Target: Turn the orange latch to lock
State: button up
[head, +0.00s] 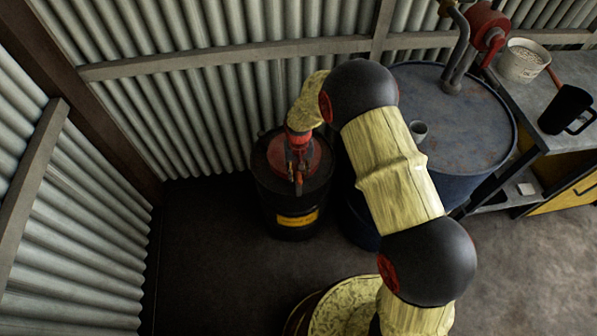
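My gripper (299,172) points down over a black drum (290,208) that stands near the corrugated wall. The drum has a red round top (272,156) and an orange-yellow label (297,218) on its front. My gripper covers the middle of the top. A narrow reddish-orange piece shows at the fingertips; I cannot tell whether it is the orange latch or part of my gripper. No latch can be made out clearly elsewhere. The fingers are too small and dark to show their opening, and contact with the drum cannot be told.
A workbench (545,88) holds a white bucket (522,62) and a black mug (566,110). Floor (205,270) at left is clear.

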aim_at(299, 173)
notch_tip(299, 173, up, 12)
dwell(0.6)
dwell(0.4)
jog(key=s+d+f+g, duration=0.1)
jog(key=s, duration=0.4)
jog(key=s+d+r+t, duration=0.2)
jog(key=s+d+r, duration=0.2)
jog(key=s+r, duration=0.3)
jog(key=s+d+r+t, duration=0.2)
jog(key=s+d+r, duration=0.3)
jog(key=r, duration=0.8)
jog(key=s+d+r+t, duration=0.2)
jog(key=s+d+r, duration=0.2)
jog(key=s+r, duration=0.6)
jog(key=shift+s+d+m+t, duration=0.3)
jog(key=shift+s+d+m, duration=0.1)
jog(key=shift+s, duration=0.3)
jog(key=shift+r, duration=0.1)
